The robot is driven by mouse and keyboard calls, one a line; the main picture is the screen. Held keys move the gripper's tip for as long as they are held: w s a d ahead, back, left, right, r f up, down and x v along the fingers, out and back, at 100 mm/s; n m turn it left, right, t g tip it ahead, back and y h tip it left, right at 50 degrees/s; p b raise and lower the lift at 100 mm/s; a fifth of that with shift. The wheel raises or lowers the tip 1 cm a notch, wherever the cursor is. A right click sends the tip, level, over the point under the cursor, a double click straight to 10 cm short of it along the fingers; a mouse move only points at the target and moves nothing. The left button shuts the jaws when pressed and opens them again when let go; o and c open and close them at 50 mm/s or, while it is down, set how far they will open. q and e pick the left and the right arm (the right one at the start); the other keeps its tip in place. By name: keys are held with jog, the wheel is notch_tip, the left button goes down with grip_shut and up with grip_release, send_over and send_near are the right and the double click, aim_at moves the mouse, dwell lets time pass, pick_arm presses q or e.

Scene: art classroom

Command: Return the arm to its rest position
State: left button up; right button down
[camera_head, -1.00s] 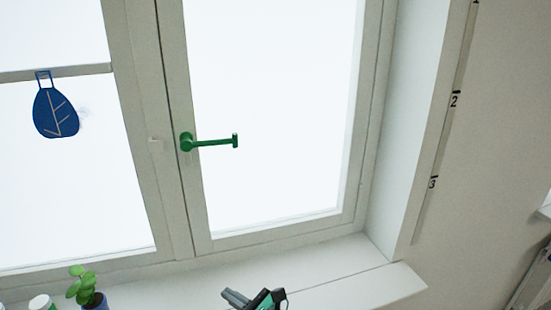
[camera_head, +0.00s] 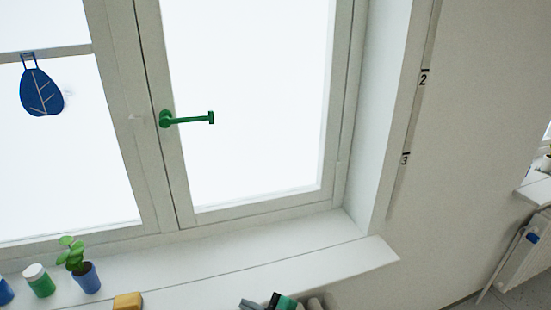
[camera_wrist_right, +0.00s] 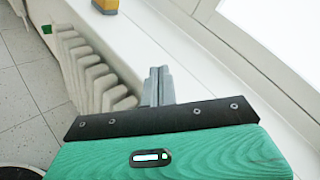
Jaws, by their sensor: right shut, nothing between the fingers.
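My right gripper (camera_head: 250,304) shows at the bottom edge of the head view, mostly cut off, in front of the window sill. In the right wrist view its grey fingers (camera_wrist_right: 158,80) are together with nothing between them, beside the sill edge and above a radiator. The green window handle (camera_head: 190,118) points sideways to the right, well above the gripper and apart from it. The window (camera_head: 255,100) sits in its frame and looks closed. My left gripper is not in view.
The white sill (camera_head: 215,285) holds a potted plant (camera_head: 86,278), a green jar (camera_head: 39,281) and a yellow block (camera_head: 127,301). A white radiator (camera_wrist_right: 95,65) stands below it. A blue leaf ornament (camera_head: 41,91) hangs at left. The sill's right part is clear.

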jog(key=s+d+f+n+g+h, duration=0.35)
jog(key=s+d+n+h, duration=0.25)
jog(key=s+d+n, duration=0.7)
jog(key=s+d+f+n+g+h, duration=0.2)
jog(key=s+d+f+n+h, duration=0.4)
jog(key=s+d, duration=0.75)
notch_tip(320, 180, down, 28)
jog(key=w+d+n+g, duration=0.1)
jog(key=w+d+n, duration=0.1)
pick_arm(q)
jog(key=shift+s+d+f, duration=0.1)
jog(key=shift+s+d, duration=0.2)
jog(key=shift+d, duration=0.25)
pick_arm(e)
jog(key=s+d+f, duration=0.2)
jog(key=s+f, duration=0.7)
jog(key=f, duration=0.1)
jog(key=s+d+f+g+h, duration=0.1)
jog(key=s+f, duration=0.9)
jog(key=shift+s+d+f, duration=0.15)
jog(key=shift+d+f, duration=0.1)
jog(key=shift+d, duration=0.1)
